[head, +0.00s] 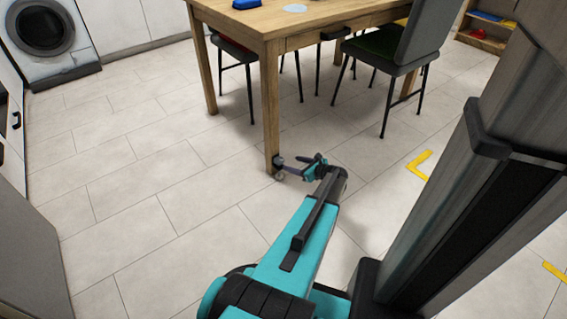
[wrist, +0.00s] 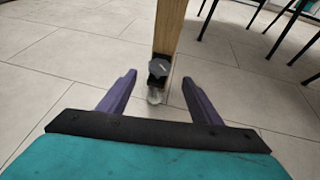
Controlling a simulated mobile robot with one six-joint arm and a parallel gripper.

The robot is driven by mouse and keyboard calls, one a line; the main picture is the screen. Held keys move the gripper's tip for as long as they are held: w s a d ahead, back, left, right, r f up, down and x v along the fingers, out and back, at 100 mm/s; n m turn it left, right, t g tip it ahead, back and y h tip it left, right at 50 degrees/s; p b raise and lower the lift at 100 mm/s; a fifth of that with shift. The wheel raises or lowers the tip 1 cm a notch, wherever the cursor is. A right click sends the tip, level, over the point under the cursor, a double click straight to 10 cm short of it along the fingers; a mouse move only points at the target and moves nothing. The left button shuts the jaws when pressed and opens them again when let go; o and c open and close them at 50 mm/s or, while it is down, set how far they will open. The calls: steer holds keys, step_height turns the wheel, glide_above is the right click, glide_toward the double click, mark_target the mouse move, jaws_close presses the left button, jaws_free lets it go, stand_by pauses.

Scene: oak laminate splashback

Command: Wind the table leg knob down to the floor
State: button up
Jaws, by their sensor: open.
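The wooden table leg (head: 270,105) comes down to a dark fitting near the floor, with a dark knob (wrist: 158,66) at its lower end in the wrist view. Below the knob is a pale, round foot (wrist: 155,96) close to the floor tiles; I cannot tell whether it touches them. My gripper (wrist: 159,82) is open, its two purple fingers pointing toward the leg, one on each side of the knob in the picture. The fingers do not appear to touch the knob. In the head view my gripper (head: 294,168) is low, just right of the leg's foot.
The wooden table (head: 265,22) stands above, with a blue item (head: 246,4) and a pale disc (head: 294,8) on top. A dark chair (head: 415,45) is at the right. Yellow floor marks (head: 424,163) lie right of my arm. Tiles left of the leg are clear.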

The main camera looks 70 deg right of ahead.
mark_target(279, 160)
steer(key=b+x, duration=0.2)
steer(key=x, duration=0.6)
steer(key=shift+w+d, duration=0.1)
steer(key=shift+w, duration=0.1)
steer(key=c, duration=1)
steer(key=shift+s+d, duration=0.1)
steer(key=shift+d, duration=0.15)
steer(key=shift+c, duration=0.4)
steer(key=shift+a+b, duration=0.25)
steer(key=shift+b, duration=0.05)
steer(key=shift+a+m+h, duration=0.1)
steer(key=shift+m+h, duration=0.3)
